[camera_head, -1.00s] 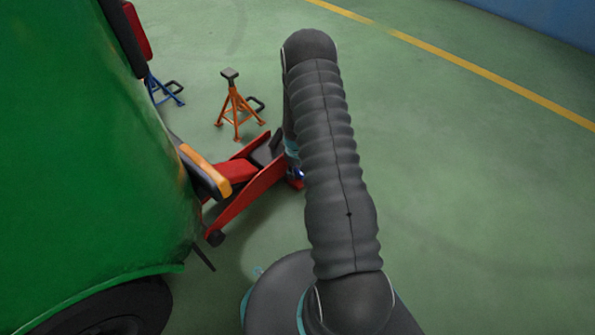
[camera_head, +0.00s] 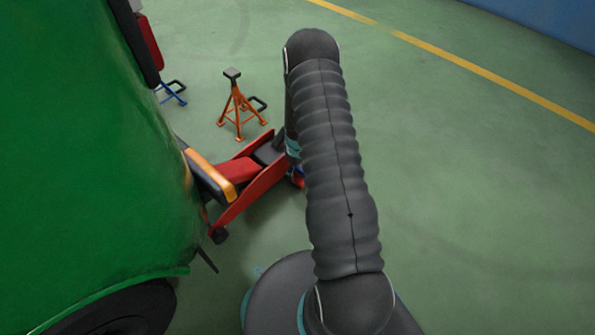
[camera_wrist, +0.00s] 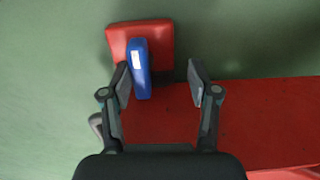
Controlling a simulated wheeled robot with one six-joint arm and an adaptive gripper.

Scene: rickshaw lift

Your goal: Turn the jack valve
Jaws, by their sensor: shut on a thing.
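The red floor jack (camera_head: 262,183) lies low beside the green vehicle, partly behind my arm in the head view. In the wrist view its red body (camera_wrist: 260,115) runs to the right, with a red block (camera_wrist: 118,38) at the top. The jack valve is a blue bar (camera_wrist: 139,62) with a pale label, slightly tilted, over the red block.
The green vehicle (camera_head: 95,150) fills the left side, with a dark wheel (camera_head: 125,310) at the bottom. An orange jack stand (camera_head: 238,105) stands behind the jack. A blue stand (camera_head: 172,93) shows partly behind the vehicle. Green floor (camera_head: 480,200) is free on the right.

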